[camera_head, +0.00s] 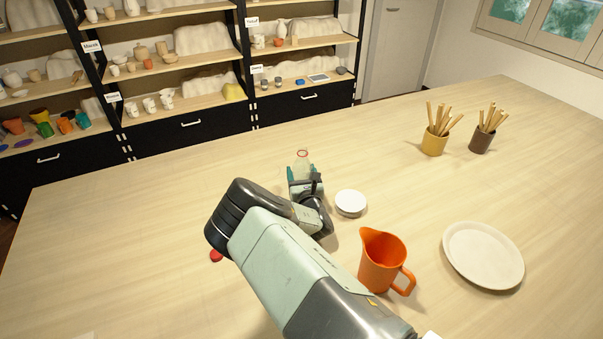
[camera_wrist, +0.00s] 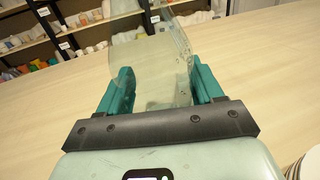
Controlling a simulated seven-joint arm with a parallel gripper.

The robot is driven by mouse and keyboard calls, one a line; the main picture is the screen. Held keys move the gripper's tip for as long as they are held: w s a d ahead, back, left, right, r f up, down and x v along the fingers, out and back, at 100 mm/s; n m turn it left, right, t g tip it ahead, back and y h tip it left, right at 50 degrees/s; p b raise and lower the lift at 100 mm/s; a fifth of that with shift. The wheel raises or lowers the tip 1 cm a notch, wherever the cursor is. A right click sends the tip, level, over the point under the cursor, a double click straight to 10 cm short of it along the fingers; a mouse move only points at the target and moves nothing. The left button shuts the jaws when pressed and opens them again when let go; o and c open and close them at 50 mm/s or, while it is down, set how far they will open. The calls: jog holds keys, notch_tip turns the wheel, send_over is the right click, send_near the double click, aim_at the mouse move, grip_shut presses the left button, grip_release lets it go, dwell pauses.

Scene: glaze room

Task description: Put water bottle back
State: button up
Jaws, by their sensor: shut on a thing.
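A clear water bottle (camera_head: 302,160) with a red ring at its top stands out beyond my gripper (camera_head: 303,180) in the head view. In the wrist view the see-through bottle (camera_wrist: 150,65) lies between the two teal fingers of my gripper (camera_wrist: 160,88), which are shut on it. Its top runs out of the wrist view. My wrist hides the bottle's lower part in the head view, so I cannot tell whether its base touches the table. A small red cap-like piece (camera_head: 216,255) lies on the table (camera_head: 150,200), left of my arm.
A white round stack (camera_head: 350,202) is close to the right of my gripper. An orange jug (camera_head: 382,262) and a pale plate (camera_head: 483,255) stand farther right. Yellow (camera_head: 434,144) and brown (camera_head: 480,143) tool cups stand at the back right. Shelves (camera_head: 180,95) line the wall. The table's left is clear.

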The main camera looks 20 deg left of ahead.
jog(key=shift+f, duration=0.15)
jog(key=o, duration=1.2)
